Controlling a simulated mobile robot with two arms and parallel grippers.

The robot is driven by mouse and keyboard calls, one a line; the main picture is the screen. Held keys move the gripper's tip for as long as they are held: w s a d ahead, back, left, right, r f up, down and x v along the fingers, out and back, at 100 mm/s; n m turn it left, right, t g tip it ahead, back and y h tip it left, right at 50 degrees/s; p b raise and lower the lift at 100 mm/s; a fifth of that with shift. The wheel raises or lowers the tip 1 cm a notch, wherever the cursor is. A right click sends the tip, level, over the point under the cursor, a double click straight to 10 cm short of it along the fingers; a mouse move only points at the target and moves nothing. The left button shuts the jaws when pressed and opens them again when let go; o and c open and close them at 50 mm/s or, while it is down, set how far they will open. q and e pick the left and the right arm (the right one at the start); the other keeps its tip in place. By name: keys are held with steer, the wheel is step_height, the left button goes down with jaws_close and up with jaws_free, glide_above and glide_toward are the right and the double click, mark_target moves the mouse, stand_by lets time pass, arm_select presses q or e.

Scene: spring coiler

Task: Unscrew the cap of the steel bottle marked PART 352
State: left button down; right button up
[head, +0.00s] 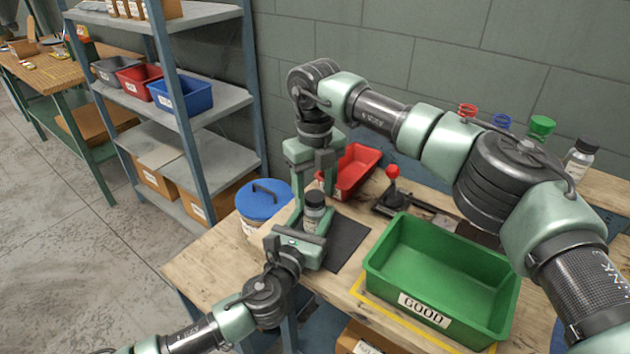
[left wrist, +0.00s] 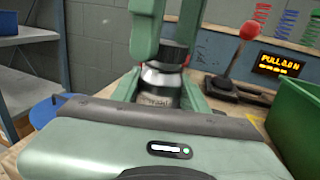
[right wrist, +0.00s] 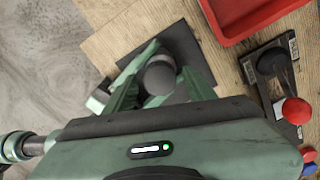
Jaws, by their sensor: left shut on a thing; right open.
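A steel bottle (head: 316,214) with a black cap (head: 315,198) stands upright on a dark mat (head: 346,240). It also shows in the left wrist view (left wrist: 158,92), where its label is too blurred to read surely. My left gripper (head: 312,226) is shut on the bottle's body from the front. My right gripper (head: 313,188) points down from above and is open. In the right wrist view the round cap (right wrist: 160,76) lies between its fingers. I cannot tell whether a finger touches the cap. The fingers hide part of the bottle.
A green GOOD bin (head: 425,310) stands right of the mat. A red tray (head: 357,170) and a red-knobbed lever fixture (head: 392,190) are behind. A blue-lidded tub (head: 263,198) is at the left. Another bottle (head: 578,160) stands at the back right. My right arm spans above the bench.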

jaws_close()
steer(key=shift+n, duration=1.6)
steer(key=shift+r, duration=0.15)
steer(key=shift+r, duration=0.95)
